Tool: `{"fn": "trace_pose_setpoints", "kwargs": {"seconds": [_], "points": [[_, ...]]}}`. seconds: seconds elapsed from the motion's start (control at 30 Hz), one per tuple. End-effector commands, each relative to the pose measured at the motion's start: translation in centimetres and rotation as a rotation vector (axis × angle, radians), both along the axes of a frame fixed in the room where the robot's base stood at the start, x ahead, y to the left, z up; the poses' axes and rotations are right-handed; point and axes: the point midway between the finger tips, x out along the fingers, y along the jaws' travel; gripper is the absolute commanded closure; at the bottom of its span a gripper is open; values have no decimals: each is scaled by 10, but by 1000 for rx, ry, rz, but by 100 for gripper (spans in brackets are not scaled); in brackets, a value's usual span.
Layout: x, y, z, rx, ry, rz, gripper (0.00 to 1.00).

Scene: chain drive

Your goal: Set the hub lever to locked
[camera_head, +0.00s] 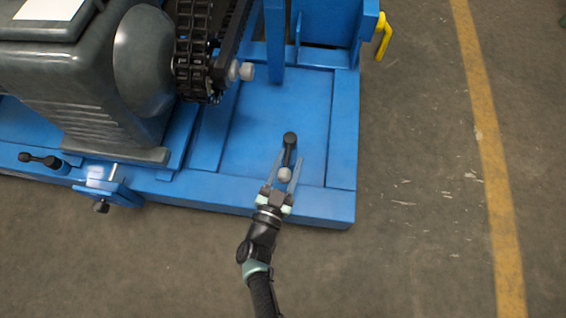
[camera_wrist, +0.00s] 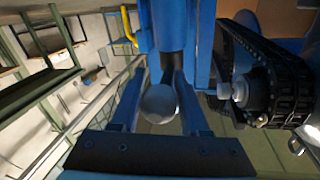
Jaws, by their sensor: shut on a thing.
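The hub lever (camera_head: 289,155) is a short dark bar with a black round end and a pale grey ball knob, standing over the blue base plate. My gripper (camera_head: 291,156) reaches it from the front, with one blue finger on each side of the bar. In the wrist view the grey ball of the hub lever (camera_wrist: 159,104) sits between the fingers of my gripper (camera_wrist: 163,78), and its dark shaft runs away behind it. The fingers are shut on the lever. Any lock marking is not visible.
A dark motor (camera_head: 85,75) stands on the blue frame (camera_head: 340,130) at left, beside a black chain (camera_head: 192,50). A small black handle (camera_head: 40,159) and a clamp block (camera_head: 108,188) sit at the front left. A yellow handle (camera_head: 383,37) sticks out at right. The floor at right is clear.

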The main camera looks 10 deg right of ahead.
Motion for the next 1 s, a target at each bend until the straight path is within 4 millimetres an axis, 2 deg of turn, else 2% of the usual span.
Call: {"fn": "trace_pose_setpoints", "kwargs": {"seconds": [0.03,0.47,0.5,0.63,1.0], "points": [[-3,-7,-3,4,4,-22,100],[-1,-8,-2,6,2,-24,100],[-1,-8,-2,6,2,-24,51],[0,-7,-2,5,2,-20,27],[-3,-1,0,4,1,-10,27]]}}
